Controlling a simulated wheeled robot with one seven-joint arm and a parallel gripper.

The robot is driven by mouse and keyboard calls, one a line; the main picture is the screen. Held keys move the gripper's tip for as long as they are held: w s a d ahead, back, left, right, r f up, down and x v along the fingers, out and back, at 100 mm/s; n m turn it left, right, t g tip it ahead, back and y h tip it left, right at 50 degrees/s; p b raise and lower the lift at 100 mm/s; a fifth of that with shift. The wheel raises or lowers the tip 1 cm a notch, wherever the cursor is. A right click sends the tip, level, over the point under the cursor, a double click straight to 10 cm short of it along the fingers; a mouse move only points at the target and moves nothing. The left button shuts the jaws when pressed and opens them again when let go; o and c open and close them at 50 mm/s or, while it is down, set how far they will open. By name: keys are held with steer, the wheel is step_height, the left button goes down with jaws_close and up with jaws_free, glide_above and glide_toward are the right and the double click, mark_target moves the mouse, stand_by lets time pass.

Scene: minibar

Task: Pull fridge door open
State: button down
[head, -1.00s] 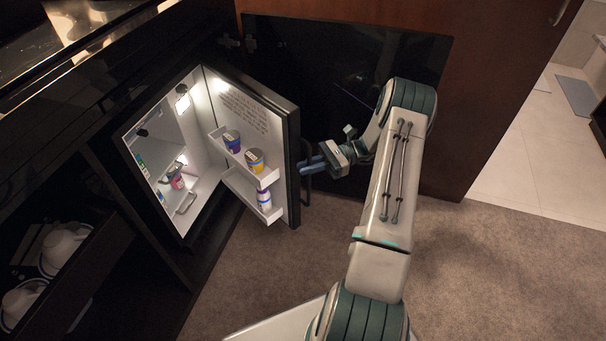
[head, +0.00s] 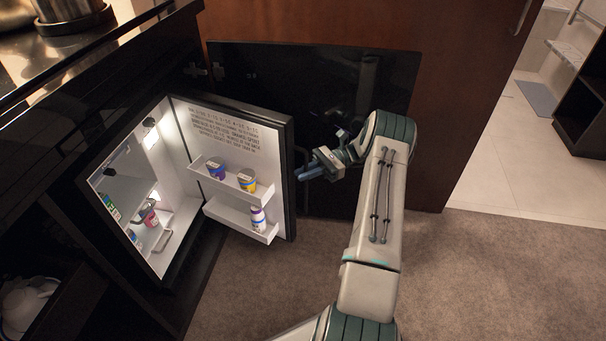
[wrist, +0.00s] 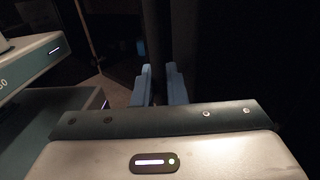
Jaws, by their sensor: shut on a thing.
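The fridge door (head: 235,125) stands wide open, swung out to the right, with its white inner side and two shelves facing me in the head view. The lit fridge interior (head: 150,185) is exposed on the left. My gripper (head: 308,173) is at the door's outer edge, with its blue fingers at the dark handle (head: 301,160). In the wrist view the blue fingers (wrist: 158,85) are close together on a dark vertical bar. The exact contact on the handle is dark and hard to see.
Door shelves hold cups (head: 247,181) and a bottle (head: 258,219). A black cabinet door (head: 385,85) stands open behind my arm. A dark cabinet with crockery (head: 28,300) is at lower left. Carpet (head: 480,280) is clear on the right.

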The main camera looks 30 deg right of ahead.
mark_target(306, 161)
steer(key=c, duration=1.6)
jaws_free()
steer(key=shift+d, duration=0.1)
steer(key=shift+o, duration=0.2)
step_height(306, 161, up, 4)
steer(key=shift+r+p, duration=0.25)
steer(key=shift+p, duration=0.95)
steer(key=s+d+r+p, duration=0.3)
steer(key=s+d+r, duration=0.3)
steer(key=s+d, duration=0.1)
steer(key=shift+s+d+r+p, duration=0.2)
steer(key=shift+s+d+p, duration=0.15)
steer(key=shift+s, duration=0.5)
